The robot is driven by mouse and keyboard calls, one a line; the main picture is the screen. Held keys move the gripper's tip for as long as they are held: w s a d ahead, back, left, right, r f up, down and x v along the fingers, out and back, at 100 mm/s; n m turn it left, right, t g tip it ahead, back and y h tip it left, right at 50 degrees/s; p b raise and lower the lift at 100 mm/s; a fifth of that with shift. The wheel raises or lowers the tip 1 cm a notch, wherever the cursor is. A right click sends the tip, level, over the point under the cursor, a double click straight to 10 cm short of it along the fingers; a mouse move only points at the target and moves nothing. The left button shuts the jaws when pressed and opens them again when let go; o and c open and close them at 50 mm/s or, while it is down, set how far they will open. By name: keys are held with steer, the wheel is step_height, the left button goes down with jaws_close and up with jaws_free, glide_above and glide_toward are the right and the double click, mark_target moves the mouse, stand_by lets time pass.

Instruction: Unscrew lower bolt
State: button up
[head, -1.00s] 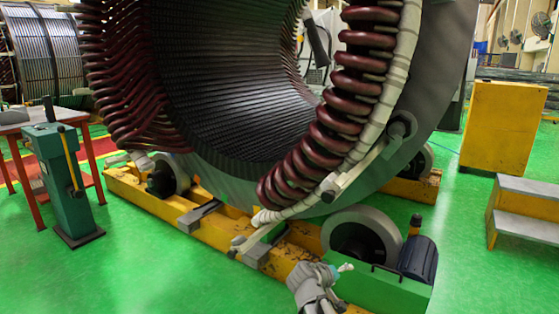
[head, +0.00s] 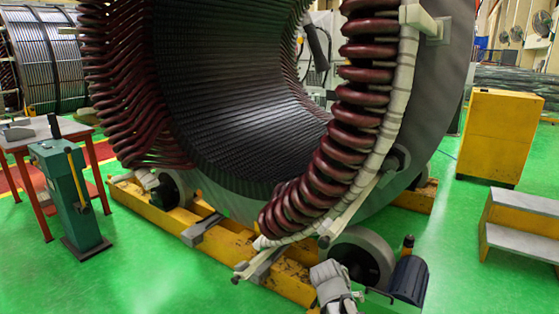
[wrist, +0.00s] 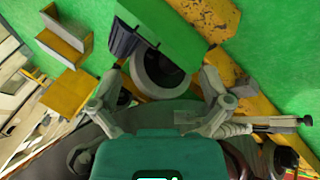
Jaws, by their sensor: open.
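The stator (head: 225,110) stands on rollers, with dark red coil ends and a pale wrapped ring (head: 393,120) along its rim. A lower grey bracket arm (head: 352,208) runs down from a block on its flange. Another bar (head: 258,263) sticks out low at the front, with a small dark end that may be a bolt; I cannot tell which is the lower bolt. My gripper (head: 333,288) is at the bottom of the head view, right of that bar. In the wrist view my gripper (wrist: 160,92) is open, fingers apart, nothing between them. A similar bar (wrist: 275,125) lies beside the right finger.
A roller wheel (head: 358,258) and dark motor (head: 409,280) stand close to my gripper. The yellow base beam (head: 225,242) runs below the stator. Yellow steps (head: 520,220) and a yellow cabinet (head: 500,135) are at right. Green floor is clear between.

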steer(key=s+a+r+g+y+p, duration=0.1)
steer(key=s+r+y+p, duration=0.1)
steer(key=r+p, duration=0.5)
steer(key=s+a+r+g+y+p, duration=0.2)
steer(key=s+r+y+p, duration=0.1)
steer(key=s+r+p, duration=0.2)
step_height(320, 180, up, 3)
steer(key=p, duration=0.3)
steer(key=shift+f+m+p, duration=0.15)
steer(key=shift+m+p, duration=0.25)
stand_by(0.6)
